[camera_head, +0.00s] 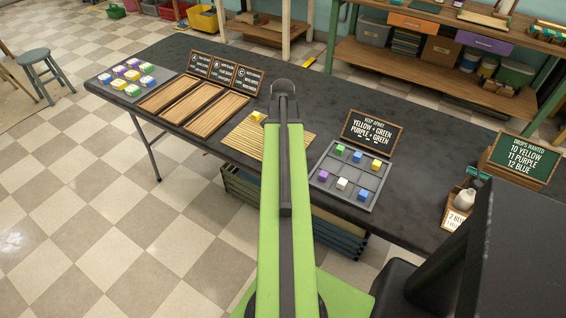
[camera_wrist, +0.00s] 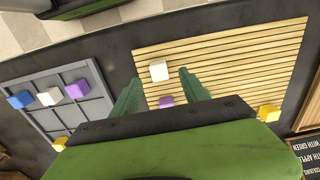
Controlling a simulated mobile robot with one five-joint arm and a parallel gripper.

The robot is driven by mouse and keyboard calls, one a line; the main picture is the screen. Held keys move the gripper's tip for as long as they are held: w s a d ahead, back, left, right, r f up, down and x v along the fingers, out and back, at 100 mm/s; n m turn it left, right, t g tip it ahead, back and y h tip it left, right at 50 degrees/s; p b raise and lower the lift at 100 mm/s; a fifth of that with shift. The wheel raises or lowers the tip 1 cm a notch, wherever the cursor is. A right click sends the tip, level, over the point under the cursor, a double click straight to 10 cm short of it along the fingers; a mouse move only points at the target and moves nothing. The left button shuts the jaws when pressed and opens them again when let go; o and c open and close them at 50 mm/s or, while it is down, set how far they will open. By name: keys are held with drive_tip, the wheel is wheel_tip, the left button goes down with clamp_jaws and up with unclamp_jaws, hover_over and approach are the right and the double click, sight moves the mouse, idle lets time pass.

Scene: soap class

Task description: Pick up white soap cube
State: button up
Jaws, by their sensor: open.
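A white soap cube (camera_wrist: 159,71) lies on the slatted wooden mat (camera_wrist: 225,55) in the wrist view. My gripper (camera_wrist: 158,84) is open, with its two green fingers to the left and right below the cube in the picture; I cannot tell the height gap. A purple cube (camera_wrist: 166,102) shows between the fingers, nearer the palm. Another white cube (camera_wrist: 50,96) sits in the grey divided tray; it also shows in the head view (camera_head: 342,183). In the head view my arm hides the mat's right part, the mat's white cube and the fingers.
A yellow cube (camera_wrist: 269,113) is on the mat's right side. The grey tray (camera_head: 331,192) holds several coloured cubes. Three wooden trays (camera_head: 191,105) and another tray of cubes (camera_head: 104,86) lie left. Signs (camera_head: 371,131) stand on the dark table.

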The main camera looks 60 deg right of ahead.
wheel_tip(320, 180, down, 5)
drive_tip(key=b, duration=0.3)
drive_tip(key=shift+r, duration=0.4)
clamp_jaws()
